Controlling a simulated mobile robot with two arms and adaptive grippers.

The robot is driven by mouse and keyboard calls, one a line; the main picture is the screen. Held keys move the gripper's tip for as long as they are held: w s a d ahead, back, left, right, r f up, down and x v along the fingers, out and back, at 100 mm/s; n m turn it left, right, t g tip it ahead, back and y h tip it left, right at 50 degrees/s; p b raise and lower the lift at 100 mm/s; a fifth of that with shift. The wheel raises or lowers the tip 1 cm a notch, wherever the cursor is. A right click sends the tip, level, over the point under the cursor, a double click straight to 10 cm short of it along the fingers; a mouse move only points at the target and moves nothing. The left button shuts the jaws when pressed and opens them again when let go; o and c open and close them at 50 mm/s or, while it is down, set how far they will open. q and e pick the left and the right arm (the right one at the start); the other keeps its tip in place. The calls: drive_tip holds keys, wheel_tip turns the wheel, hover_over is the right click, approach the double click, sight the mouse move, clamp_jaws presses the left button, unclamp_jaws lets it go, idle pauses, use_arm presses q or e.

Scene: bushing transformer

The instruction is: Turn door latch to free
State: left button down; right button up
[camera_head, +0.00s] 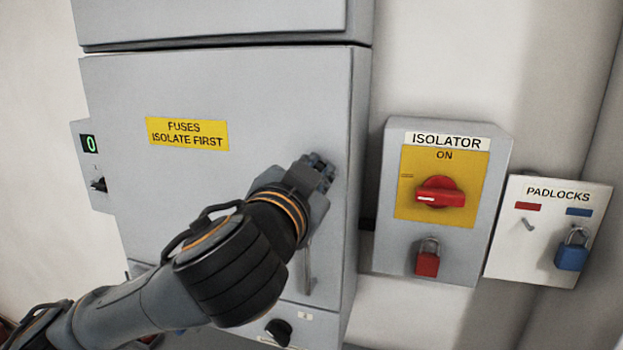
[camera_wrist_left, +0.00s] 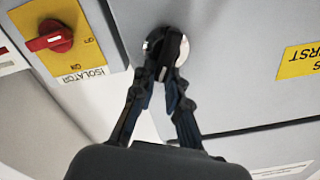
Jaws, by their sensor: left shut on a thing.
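The grey cabinet door (camera_head: 240,90) carries a yellow label "FUSES ISOLATE FIRST" (camera_head: 187,134) and looks closed. My left gripper (camera_head: 320,170) is at the door's right side. In the left wrist view, its two fingers (camera_wrist_left: 165,78) are closed on the black door latch (camera_wrist_left: 172,46). The latch is a dark bar on a round silver plate (camera_wrist_left: 153,42), and the bar runs roughly up and down in that picture. In the head view the gripper hides the latch. My right gripper is in neither view.
To the right stands the isolator box (camera_head: 455,135), its red knob (camera_head: 440,192) lying crosswise. A red padlock (camera_head: 428,260) hangs below. Further right, a padlock board (camera_head: 540,240) holds a blue padlock (camera_head: 572,252). A thin grey handle (camera_head: 309,270) hangs below my left gripper.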

use_arm(q)
drive_tip(key=m, duration=0.4)
drive_tip(key=f+m+b, duration=0.1)
drive_tip(key=m, duration=0.3)
drive_tip(key=d+f+m+b, duration=0.1)
drive_tip(key=m, duration=0.2)
drive_tip(key=shift+s+d+m, duration=0.1)
drive_tip(key=shift+s+m, duration=0.1)
drive_tip(key=shift+m, duration=0.2)
drive_tip(key=shift+f, duration=0.1)
drive_tip(key=c, duration=1.3)
unclamp_jaws()
drive_tip(key=shift+c, duration=0.2)
drive_tip(key=shift+s, duration=0.1)
